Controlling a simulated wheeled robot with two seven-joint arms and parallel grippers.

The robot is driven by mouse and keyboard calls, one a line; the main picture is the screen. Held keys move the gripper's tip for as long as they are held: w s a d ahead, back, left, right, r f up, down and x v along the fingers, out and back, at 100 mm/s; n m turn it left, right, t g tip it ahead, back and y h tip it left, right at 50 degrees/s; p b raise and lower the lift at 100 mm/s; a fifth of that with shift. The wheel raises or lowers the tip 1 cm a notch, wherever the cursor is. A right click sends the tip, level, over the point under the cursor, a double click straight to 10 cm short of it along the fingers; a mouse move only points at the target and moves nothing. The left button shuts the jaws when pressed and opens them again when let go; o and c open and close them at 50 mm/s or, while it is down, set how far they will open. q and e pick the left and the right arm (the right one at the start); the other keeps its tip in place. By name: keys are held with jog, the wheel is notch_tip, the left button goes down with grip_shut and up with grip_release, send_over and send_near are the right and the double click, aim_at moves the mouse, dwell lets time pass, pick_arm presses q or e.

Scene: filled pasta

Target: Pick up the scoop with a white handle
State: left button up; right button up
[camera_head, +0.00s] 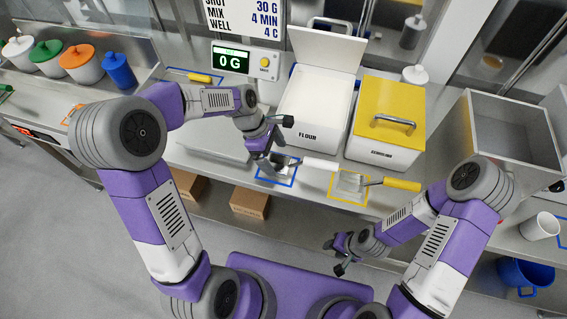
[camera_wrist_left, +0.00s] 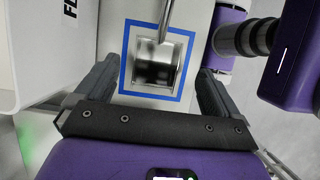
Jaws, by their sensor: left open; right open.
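The scoop with a white handle (camera_head: 320,164) lies on the counter, its metal pan inside a blue taped square and its handle pointing right. The left wrist view shows the metal pan (camera_wrist_left: 155,66) and part of its shaft; the white handle is outside that view. My left gripper (camera_head: 283,141) is open and empty over the pan end. In the wrist view its fingers stand on either side of the blue square, apart from the scoop. My right gripper (camera_head: 338,256) is open and empty, low in front of the counter.
A yellow-handled scoop (camera_head: 402,184) lies on a yellow taped square to the right. The flour bin (camera_head: 312,112) and a yellow-lidded bin (camera_head: 385,145) stand just behind the scoops. A scale display (camera_head: 232,60) and a metal box (camera_head: 508,135) stand farther out.

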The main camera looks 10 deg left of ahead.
aim_at(286, 170)
pick_arm(q)
jog(key=b+x, duration=0.1)
jog(key=x, duration=0.3)
jog(key=shift+w+d+f, duration=0.15)
jog(key=shift+d+f, duration=0.1)
jog(key=shift+f, duration=0.05)
jog(key=shift+c, duration=0.2)
jog(key=c, duration=1.1)
notch_tip(286, 170, up, 10)
jog(key=p, duration=0.2)
